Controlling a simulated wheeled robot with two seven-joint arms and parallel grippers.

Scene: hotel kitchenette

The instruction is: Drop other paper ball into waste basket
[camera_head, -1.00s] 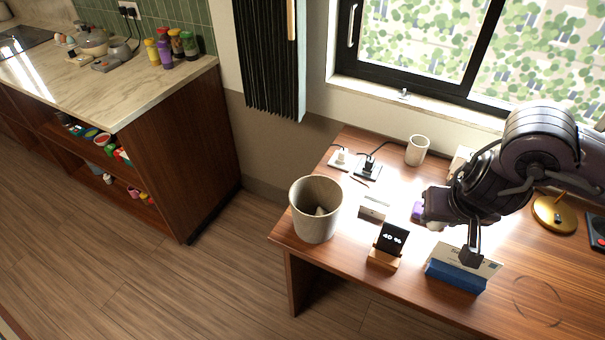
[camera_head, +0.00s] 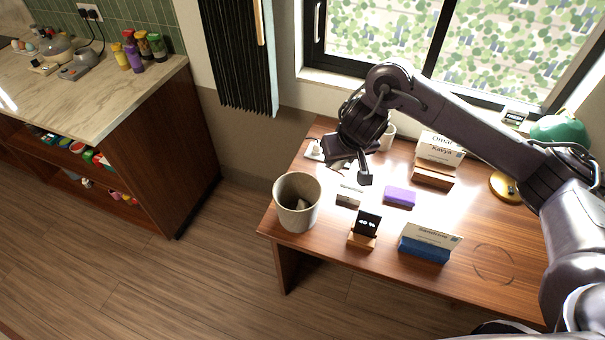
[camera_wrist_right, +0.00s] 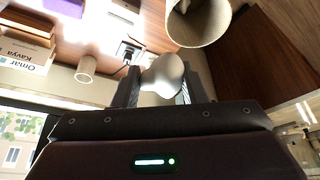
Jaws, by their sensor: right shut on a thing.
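The waste basket (camera_head: 298,213) is a pale speckled bin standing upright at the left end of the desk. A whitish paper ball (camera_head: 301,204) lies inside it. My right gripper (camera_head: 350,174) is above the desk, to the right of and a little behind the basket. In the right wrist view it is shut on another crumpled white paper ball (camera_wrist_right: 163,77), held between its fingers. The basket also shows in the right wrist view (camera_wrist_right: 199,28), beyond the held ball. My left gripper is not in view.
On the desk (camera_head: 463,195) stand a small display (camera_head: 366,226), a blue holder with a name card (camera_head: 426,245), a purple block (camera_head: 399,197), a wooden card holder (camera_head: 434,177) and a cup (camera_head: 387,137). Floor lies open left of the desk.

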